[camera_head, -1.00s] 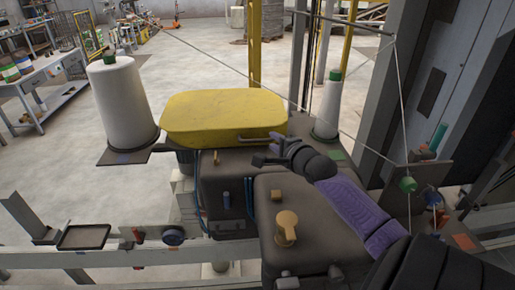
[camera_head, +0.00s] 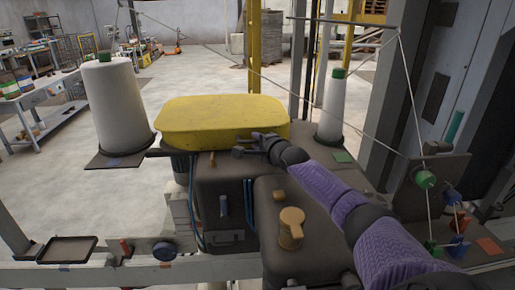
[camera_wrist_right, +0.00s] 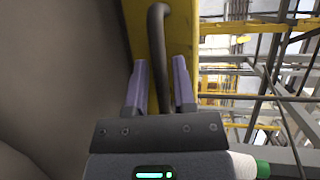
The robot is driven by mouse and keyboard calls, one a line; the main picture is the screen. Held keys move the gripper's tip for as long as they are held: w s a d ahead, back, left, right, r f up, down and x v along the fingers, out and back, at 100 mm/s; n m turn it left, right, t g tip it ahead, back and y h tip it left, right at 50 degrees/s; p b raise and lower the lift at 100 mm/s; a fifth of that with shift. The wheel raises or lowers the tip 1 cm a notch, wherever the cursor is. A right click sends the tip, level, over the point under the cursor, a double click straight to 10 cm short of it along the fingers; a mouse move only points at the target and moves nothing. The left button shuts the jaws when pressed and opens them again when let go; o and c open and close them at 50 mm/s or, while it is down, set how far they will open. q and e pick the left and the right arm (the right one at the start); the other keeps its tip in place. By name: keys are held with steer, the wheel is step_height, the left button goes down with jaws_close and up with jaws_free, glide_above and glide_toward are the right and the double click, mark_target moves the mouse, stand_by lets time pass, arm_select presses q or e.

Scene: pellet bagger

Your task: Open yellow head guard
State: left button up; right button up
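The yellow head guard (camera_head: 222,115) lies closed over the sewing head in the head view. In the earlier head view a thin bar handle shows at its front right; now my gripper covers that spot. My right gripper (camera_head: 252,145) is at the guard's front right edge, its fingers spread. In the right wrist view the dark bar handle (camera_wrist_right: 158,60) runs between the two purple-grey fingers of my right gripper (camera_wrist_right: 159,85), in front of the yellow guard wall (camera_wrist_right: 137,20). The fingers look open around the bar; I cannot tell whether they touch it. My left gripper is out of view.
A white thread cone (camera_head: 115,105) stands left of the guard and a smaller cone (camera_head: 333,108) stands right, with threads strung above. A dark machine body with an orange knob (camera_head: 291,228) lies below my right arm. Open floor lies behind.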

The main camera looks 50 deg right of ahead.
jaws_close()
stand_by(0.6)
stand_by(0.9)
